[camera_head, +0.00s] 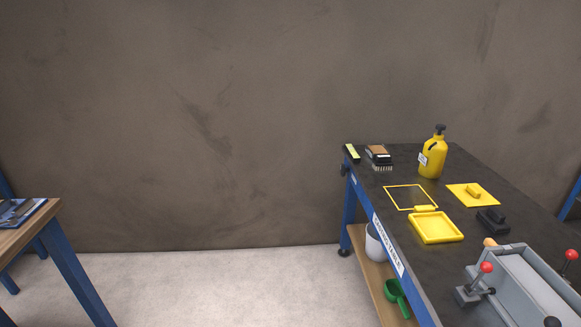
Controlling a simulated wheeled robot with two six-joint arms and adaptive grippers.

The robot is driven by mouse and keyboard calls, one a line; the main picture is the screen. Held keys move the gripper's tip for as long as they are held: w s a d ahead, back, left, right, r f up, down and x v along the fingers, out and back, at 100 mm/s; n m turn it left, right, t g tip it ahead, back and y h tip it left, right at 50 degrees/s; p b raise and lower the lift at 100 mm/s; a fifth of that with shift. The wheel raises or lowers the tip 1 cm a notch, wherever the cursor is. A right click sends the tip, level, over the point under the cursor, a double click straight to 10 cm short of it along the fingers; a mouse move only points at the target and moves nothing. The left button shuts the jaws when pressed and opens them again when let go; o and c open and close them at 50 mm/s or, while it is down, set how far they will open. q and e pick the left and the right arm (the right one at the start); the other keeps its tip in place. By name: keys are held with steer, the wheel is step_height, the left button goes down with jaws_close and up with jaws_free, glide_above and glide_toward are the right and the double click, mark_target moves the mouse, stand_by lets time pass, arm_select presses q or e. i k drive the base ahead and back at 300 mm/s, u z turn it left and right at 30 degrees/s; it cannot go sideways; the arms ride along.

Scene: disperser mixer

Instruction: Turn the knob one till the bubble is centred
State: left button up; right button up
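Neither of my grippers is in view. At the lower right, a grey metal device (527,290) stands on a dark-topped workbench. It has red ball knobs: one on its left side (486,267) and one at the right edge of the view (571,255). A dark ball knob (552,322) shows at the bottom edge. I cannot tell which of these, if any, is knob one. No bubble or level can be made out. The front of the device is cut off by the picture's edge.
The blue-framed workbench (462,165) also bears a yellow bottle (433,158), a yellow tray (436,228), a brush (379,158) and a black block (493,220). A white bucket (375,243) and green scoop (395,296) are below. Open floor lies left, before another table (45,222).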

mark_target(343, 169)
steer(key=u, duration=0.85)
steer(key=i, duration=2)
steer(key=z, duration=0.6)
